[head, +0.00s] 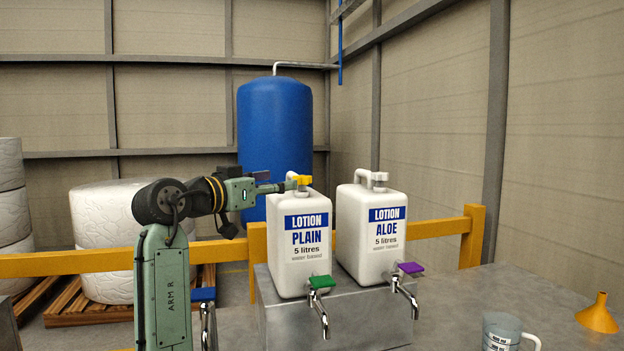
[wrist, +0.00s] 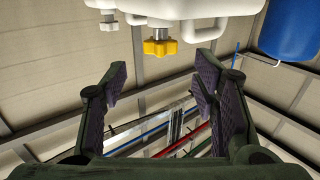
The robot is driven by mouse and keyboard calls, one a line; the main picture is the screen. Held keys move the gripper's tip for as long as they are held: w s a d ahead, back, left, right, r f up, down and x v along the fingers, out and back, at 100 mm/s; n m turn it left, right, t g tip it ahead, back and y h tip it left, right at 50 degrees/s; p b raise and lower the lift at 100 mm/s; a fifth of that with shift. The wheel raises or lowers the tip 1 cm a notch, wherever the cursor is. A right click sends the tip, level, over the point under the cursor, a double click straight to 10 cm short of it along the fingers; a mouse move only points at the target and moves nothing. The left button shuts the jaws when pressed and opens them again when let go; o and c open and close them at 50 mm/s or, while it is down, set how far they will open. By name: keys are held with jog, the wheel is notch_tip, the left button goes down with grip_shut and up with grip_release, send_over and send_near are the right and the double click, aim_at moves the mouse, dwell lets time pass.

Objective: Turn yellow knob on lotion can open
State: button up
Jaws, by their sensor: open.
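The white lotion can labelled PLAIN (head: 300,262) stands upright on a grey metal block. A yellow knob (head: 301,180) sits on its top, and part of the can's handle shows beside it. My gripper (head: 284,187) reaches in from the left at knob height, its fingertips close to the knob. In the wrist view the can appears upside down along the top edge, with the yellow knob (wrist: 160,47) on a short metal neck. There my gripper (wrist: 161,72) is open and empty, one finger on either side of the knob's line.
A second white can labelled ALOE (head: 372,250) stands to the right. A green tap handle (head: 321,282) and a purple one (head: 411,267) stick out in front. A clear jug (head: 503,330) and a yellow funnel (head: 598,315) stand at right. A blue tank (head: 274,125) is behind.

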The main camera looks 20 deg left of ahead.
aim_at(301, 176)
jog(key=p+x, duration=0.3)
jog(key=x, duration=0.6)
jog(key=shift+w, duration=0.1)
jog(key=c, duration=1.2)
